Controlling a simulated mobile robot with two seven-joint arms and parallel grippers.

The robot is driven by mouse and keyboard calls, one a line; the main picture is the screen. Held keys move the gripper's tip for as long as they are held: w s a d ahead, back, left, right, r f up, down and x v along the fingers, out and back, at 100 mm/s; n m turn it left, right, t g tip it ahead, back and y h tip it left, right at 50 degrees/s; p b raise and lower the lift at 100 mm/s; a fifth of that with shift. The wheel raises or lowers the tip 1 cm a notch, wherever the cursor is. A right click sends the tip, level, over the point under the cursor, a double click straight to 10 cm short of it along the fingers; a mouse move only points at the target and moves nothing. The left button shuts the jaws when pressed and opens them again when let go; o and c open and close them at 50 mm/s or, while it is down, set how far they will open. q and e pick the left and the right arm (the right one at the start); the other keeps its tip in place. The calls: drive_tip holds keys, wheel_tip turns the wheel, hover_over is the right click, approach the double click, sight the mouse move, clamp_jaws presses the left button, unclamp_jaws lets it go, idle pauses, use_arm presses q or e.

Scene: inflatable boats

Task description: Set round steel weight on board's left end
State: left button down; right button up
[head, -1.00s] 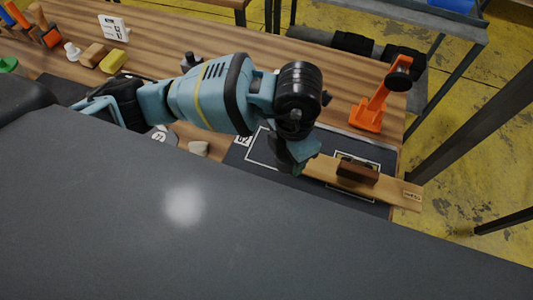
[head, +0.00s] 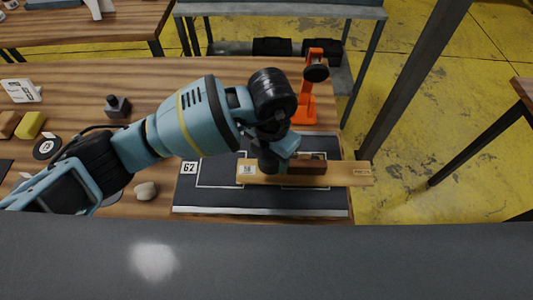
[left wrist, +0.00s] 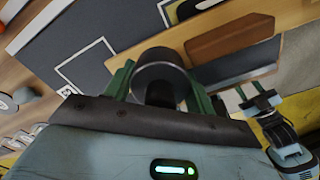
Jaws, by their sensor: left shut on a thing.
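My left gripper (head: 280,156) is over the left part of the wooden board (head: 340,174). In the left wrist view its two green fingers (left wrist: 160,84) are shut on the round steel weight (left wrist: 160,55), a dark cylinder. In the head view the weight (head: 267,160) shows beside the fingers at the board's left part, just right of a white label. I cannot tell whether it touches the board. A brown block (head: 308,167) sits on the board right of the gripper; it also shows in the left wrist view (left wrist: 230,38). My right gripper (left wrist: 258,98) looks open and empty, low at right.
The board lies over a dark mat (head: 200,195) with white outlines. An orange stand (head: 308,105) rises behind the board. A pale stone (head: 146,190), a dark knobbed block (head: 117,106) and a yellow block (head: 30,125) are to the left. A dark post (head: 410,80) stands at right.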

sight(270, 163)
use_arm(q)
drive_tip(key=shift+f, duration=1.3)
drive_tip(key=shift+f, duration=0.1)
drive_tip(key=c, duration=0.5)
unclamp_jaws()
drive_tip(key=shift+a+f, duration=0.1)
drive_tip(key=shift+f, duration=0.05)
wheel_tip(270, 163, up, 12)
drive_tip(key=shift+r+p, duration=0.15)
drive_tip(key=shift+p, duration=0.2)
